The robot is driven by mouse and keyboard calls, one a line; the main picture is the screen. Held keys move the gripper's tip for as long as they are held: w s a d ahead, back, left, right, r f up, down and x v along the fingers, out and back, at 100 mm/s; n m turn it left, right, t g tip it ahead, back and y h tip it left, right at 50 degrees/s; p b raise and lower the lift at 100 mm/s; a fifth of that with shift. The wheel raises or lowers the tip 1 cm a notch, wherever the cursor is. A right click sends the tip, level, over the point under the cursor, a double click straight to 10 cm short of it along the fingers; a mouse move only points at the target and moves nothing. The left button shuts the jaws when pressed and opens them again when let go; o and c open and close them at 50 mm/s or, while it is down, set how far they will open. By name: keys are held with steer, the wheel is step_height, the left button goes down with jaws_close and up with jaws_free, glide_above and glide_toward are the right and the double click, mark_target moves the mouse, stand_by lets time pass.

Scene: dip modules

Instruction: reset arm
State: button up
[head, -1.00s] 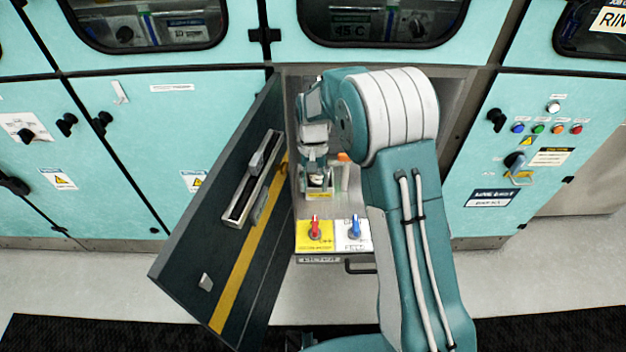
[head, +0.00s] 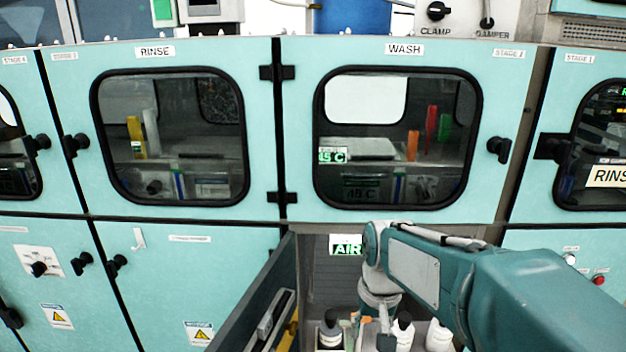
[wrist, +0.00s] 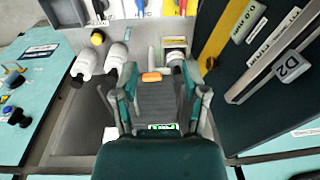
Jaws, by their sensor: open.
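My arm comes in from the right in the head view and reaches to the open lower cabinet under the WASH window. My gripper (wrist: 152,75) is open in the wrist view, with its two fingers apart. Nothing is clasped between them. A small orange item (wrist: 151,77) shows beyond the gap, inside the cabinet. In the head view the lower part of the gripper is cut off by the bottom edge.
The dark cabinet door (head: 265,300) stands open left of my arm; it also fills the right of the wrist view (wrist: 262,85). White bottles (wrist: 88,60) stand left of the gripper. A green AIR sign (head: 346,246) is on the cabinet's back wall.

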steer(key=s+d+r+t, duration=0.2)
steer(key=s, duration=0.5)
steer(key=s+d+r+t, duration=0.3)
steer(key=s, duration=0.5)
steer(key=shift+h, duration=0.3)
